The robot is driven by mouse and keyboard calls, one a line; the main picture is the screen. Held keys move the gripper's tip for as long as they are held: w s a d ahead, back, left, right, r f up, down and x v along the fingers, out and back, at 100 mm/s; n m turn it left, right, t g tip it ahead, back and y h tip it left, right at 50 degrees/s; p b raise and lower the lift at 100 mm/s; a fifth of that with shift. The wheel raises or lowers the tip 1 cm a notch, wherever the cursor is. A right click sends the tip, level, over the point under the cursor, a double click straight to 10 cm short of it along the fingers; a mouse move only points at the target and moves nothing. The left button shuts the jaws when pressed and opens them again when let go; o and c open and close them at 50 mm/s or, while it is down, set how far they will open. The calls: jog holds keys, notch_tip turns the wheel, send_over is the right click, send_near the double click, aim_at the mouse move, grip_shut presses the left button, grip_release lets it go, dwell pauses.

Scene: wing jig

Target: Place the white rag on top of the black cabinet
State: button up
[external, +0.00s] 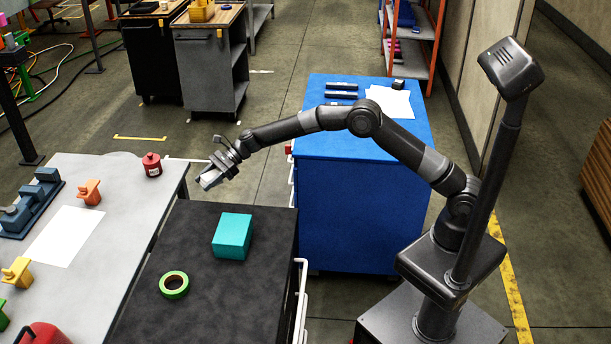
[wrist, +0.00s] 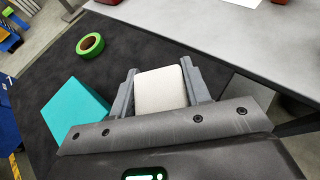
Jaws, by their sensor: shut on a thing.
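My gripper (external: 212,176) is shut on the white rag (wrist: 161,88), which looks like a pale, rounded block between the two fingers in the wrist view. In the external view the rag (external: 211,178) is small and partly hidden by the fingers. The black cabinet (external: 190,262) has a dark, flat top. My gripper is above the cabinet's far left corner, with the rag apart from the top as far as I can tell.
A teal box (external: 232,236) and a green tape roll (external: 174,285) stand on the black cabinet. A grey table (external: 110,215) adjoins it on the left, with a red canister (external: 152,165) near its far edge. A blue cabinet (external: 345,215) stands right. The cabinet top's far part is clear.

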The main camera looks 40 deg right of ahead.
send_over(188, 230)
notch_tip(188, 230, down, 7)
jog(key=shift+s+f, duration=0.1)
jog(key=shift+f, duration=1.9)
jog(key=shift+f, duration=0.1)
jog(key=o, duration=1)
jog(key=v, duration=1.2)
jog(key=shift+d, duration=0.1)
